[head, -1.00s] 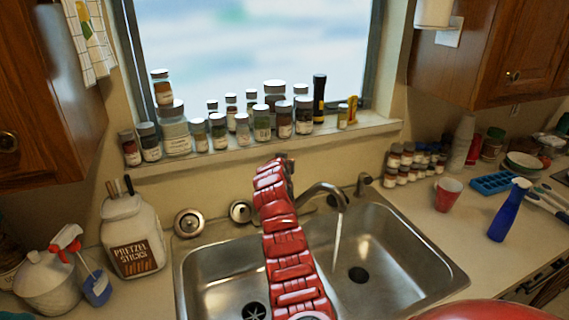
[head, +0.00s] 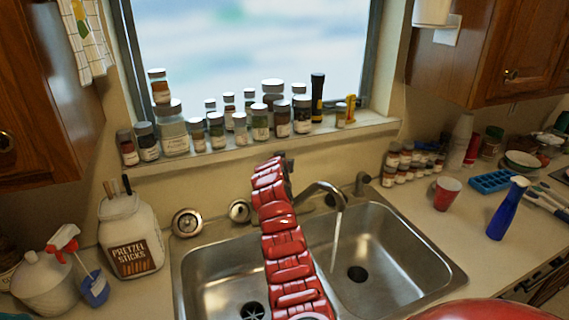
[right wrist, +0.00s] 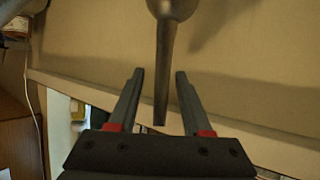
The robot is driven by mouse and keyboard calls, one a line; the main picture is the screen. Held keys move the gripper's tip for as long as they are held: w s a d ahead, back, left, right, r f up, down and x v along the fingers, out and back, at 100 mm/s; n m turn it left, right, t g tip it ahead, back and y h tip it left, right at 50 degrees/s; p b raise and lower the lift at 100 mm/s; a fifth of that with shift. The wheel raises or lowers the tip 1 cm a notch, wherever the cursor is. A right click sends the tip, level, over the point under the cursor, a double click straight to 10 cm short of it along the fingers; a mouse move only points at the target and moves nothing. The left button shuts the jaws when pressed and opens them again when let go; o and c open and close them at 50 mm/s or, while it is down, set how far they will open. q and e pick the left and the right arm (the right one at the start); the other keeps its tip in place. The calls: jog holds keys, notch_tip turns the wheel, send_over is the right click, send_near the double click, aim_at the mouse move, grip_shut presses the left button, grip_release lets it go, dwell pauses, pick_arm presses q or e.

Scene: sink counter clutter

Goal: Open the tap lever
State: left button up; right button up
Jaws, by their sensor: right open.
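The tap lever (right wrist: 164,62) shows in the right wrist view as a dark grey tapered handle hanging down from the top, its narrow end between my fingers. My right gripper (right wrist: 159,78) is open, with one finger on each side of the lever and a visible gap to both. In the head view my red right arm reaches up over the sink, and its gripper (head: 288,162) is by the back wall behind the tap. The arm hides the lever there. The curved spout (head: 325,188) shows beside it, with a thin pale stream below. My left gripper is out of view.
The double steel sink (head: 405,262) lies below. Jars line the window sill (head: 345,131) behind the gripper. A pretzel jar (head: 131,240) stands left.

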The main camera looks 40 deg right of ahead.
jog(key=b+v, duration=0.5)
jog(key=v, duration=1.1)
jog(key=shift+s+a, duration=0.25)
jog(key=shift+s, duration=0.05)
